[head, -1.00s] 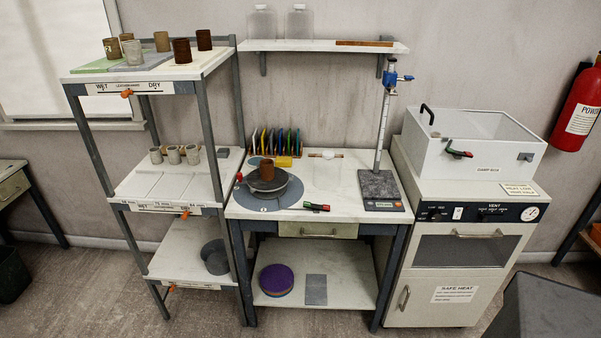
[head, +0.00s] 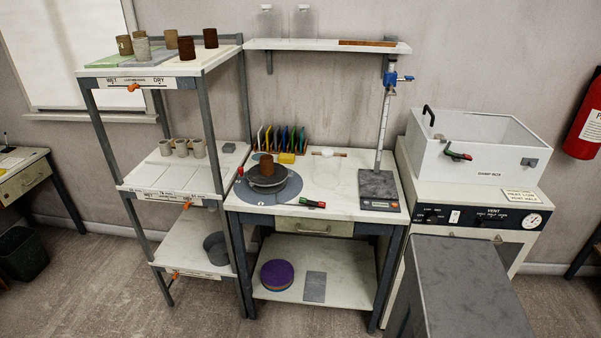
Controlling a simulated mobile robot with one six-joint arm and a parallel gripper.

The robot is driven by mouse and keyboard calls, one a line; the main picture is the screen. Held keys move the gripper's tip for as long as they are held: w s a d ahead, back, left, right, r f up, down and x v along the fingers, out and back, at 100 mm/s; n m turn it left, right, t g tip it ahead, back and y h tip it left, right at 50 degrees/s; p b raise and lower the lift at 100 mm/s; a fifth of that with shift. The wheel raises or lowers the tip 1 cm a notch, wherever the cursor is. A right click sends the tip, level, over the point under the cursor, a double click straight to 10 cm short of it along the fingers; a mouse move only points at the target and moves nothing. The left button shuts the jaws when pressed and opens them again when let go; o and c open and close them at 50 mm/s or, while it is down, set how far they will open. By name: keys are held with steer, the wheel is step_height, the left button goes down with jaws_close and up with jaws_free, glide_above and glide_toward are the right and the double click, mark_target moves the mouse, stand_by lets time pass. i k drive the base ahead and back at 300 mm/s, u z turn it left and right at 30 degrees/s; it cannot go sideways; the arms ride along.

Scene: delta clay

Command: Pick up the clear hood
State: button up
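A clear, see-through hood (head: 325,176) appears to stand on the white workbench (head: 336,210), right of the banding wheel. A short light bar with a wooden end (head: 330,152) shows at its top. Its walls are faint, so its exact outline is hard to tell. It looks upright, and nothing visible holds it. My gripper is not in view.
A wheel with a brown pot (head: 266,165) stands left of the hood. A scale with a tall post (head: 378,185) stands right. A grey block (head: 460,285) fills the near right foreground. A shelf rack (head: 170,187) stands left.

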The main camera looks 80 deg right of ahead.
mark_target(327, 163)
steer(key=u, duration=0.8)
steer(key=k, duration=2.45)
steer(key=z, duration=0.75)
